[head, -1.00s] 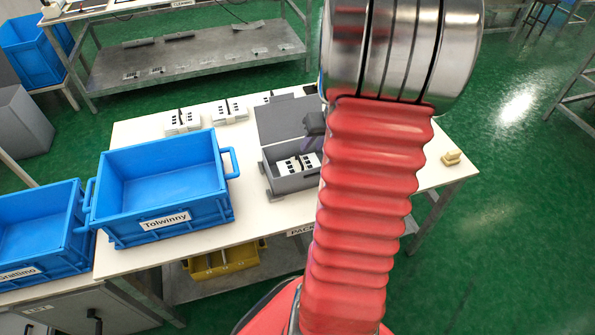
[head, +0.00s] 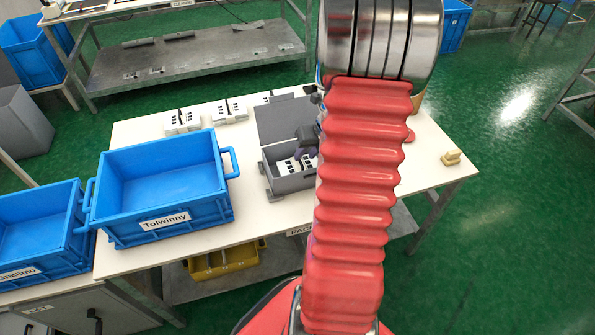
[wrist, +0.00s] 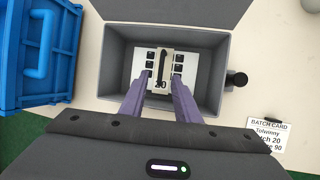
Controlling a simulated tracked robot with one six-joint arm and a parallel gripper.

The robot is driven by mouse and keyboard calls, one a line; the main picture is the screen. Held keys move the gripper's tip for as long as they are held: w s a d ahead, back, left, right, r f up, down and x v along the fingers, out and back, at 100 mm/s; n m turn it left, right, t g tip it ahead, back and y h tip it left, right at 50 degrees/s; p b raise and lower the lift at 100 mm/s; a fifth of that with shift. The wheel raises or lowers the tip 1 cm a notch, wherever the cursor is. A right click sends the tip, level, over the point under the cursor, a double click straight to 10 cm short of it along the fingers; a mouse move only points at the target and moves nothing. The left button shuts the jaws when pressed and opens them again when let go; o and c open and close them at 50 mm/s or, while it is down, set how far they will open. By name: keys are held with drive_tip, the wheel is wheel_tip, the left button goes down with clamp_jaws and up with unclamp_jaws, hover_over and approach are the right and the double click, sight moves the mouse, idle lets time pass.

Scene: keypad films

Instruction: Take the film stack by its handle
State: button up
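The film stack (wrist: 142,66) is white with black keys and a light upright handle (wrist: 161,62) across its middle. It lies in a grey open box; in the head view the stack (head: 287,167) shows only partly, behind my arm and the box wall. My gripper (wrist: 161,80) is open and empty, with purple fingers reaching into the box mouth. Its fingertips stand left and right of the handle's near end, apart from it. In the head view my gripper (head: 308,140) is a dark shape above the box, mostly hidden. I cannot tell its exact height over the handle.
The grey box (head: 289,185) has its lid (head: 283,118) raised at the back. A blue Tolwinny crate (head: 165,185) stands left of it. A batch card (wrist: 268,134) lies at right. Several other film stacks (head: 183,122) sit behind. A beige block (head: 451,158) lies at the table's right.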

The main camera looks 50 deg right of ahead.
sight(300, 161)
drive_tip(key=shift+x, duration=2.5)
drive_tip(key=shift+c, duration=0.5)
clamp_jaws()
